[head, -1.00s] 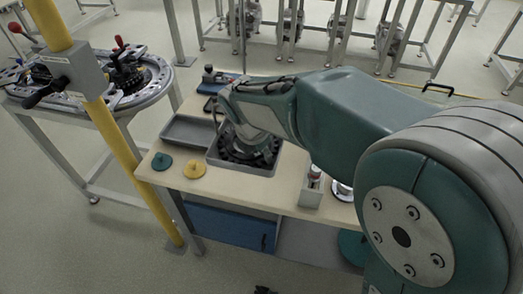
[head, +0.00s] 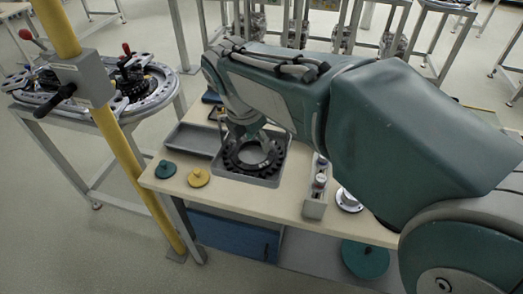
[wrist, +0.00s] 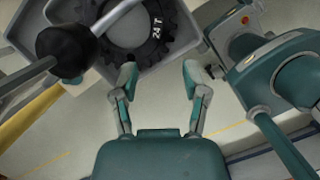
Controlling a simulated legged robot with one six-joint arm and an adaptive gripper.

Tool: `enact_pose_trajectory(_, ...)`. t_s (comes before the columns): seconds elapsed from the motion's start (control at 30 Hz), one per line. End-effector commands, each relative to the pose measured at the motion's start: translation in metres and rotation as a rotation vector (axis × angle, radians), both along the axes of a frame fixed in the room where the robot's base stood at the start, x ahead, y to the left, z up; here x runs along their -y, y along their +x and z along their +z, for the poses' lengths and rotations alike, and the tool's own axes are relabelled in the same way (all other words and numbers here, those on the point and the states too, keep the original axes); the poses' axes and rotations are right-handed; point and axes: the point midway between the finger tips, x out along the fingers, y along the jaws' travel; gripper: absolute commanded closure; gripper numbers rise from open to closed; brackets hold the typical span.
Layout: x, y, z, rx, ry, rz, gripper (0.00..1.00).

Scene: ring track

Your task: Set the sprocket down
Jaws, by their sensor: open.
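The sprocket (head: 251,157) is a dark toothed ring with a wide centre hole. It lies in a grey tray (head: 262,181) on the wooden bench. In the wrist view the sprocket (wrist: 134,27) shows at the top with the marking "24T". My gripper (wrist: 158,68) is open and empty, its two fingertips apart and short of the sprocket's near edge in the picture. In the head view my gripper (head: 243,135) hangs over the back left of the tray, partly hidden by my arm.
A second grey tray (head: 195,138) beside it looks empty. A green disc (head: 166,169) and a yellow disc (head: 198,178) with knobs lie at the bench's front left. A small grey holder (head: 316,205) stands right of the tray. A yellow post (head: 118,135) rises at the left, by a round fixture (head: 150,92).

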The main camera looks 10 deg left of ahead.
Motion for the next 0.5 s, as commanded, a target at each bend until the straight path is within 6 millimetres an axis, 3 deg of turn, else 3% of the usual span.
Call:
enact_pose_trajectory(0.2, -0.003, -0.005, 0.020, 0.001, 0.001, 0.000, 0.42)
enact_pose_trajectory(0.5, 0.006, -0.005, 0.024, 0.007, 0.018, -0.047, 0.42)
